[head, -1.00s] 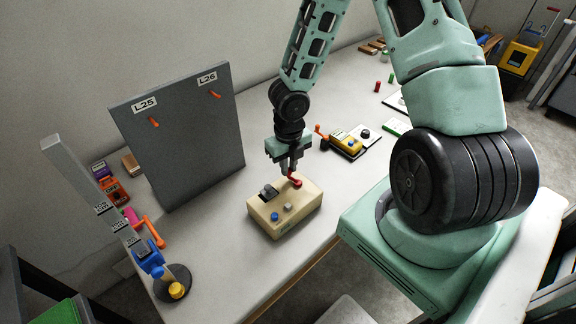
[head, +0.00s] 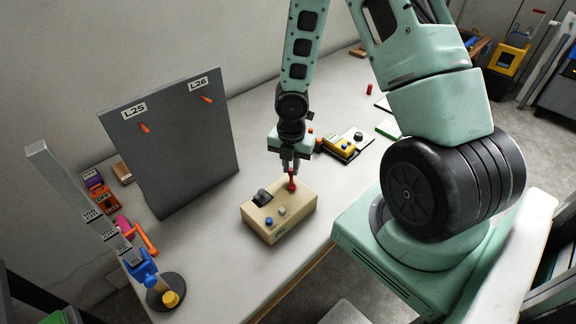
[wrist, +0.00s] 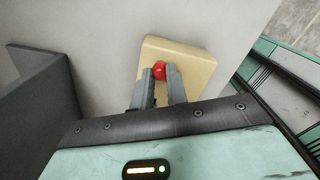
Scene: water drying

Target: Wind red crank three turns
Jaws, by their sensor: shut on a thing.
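The red crank (head: 291,181) sits on the top of a tan box (head: 281,236), near its back right part. My gripper (head: 290,170) is above the box, its fingers pointing down and shut on the crank's red knob. In the wrist view the red knob (wrist: 159,70) shows between the two grey fingertips (wrist: 159,75), with the tan box (wrist: 185,60) behind it. The box top also carries a dark part (head: 262,196), a blue button (head: 269,221) and a pale button (head: 282,210). The lower part of the crank is partly hidden in the wrist view.
A grey upright panel (head: 180,150) with two orange pegs stands left of the box. A grey post with blue and yellow parts (head: 171,298) stands at the front left. A yellow device (head: 340,147) lies behind right. Bare table surrounds the box.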

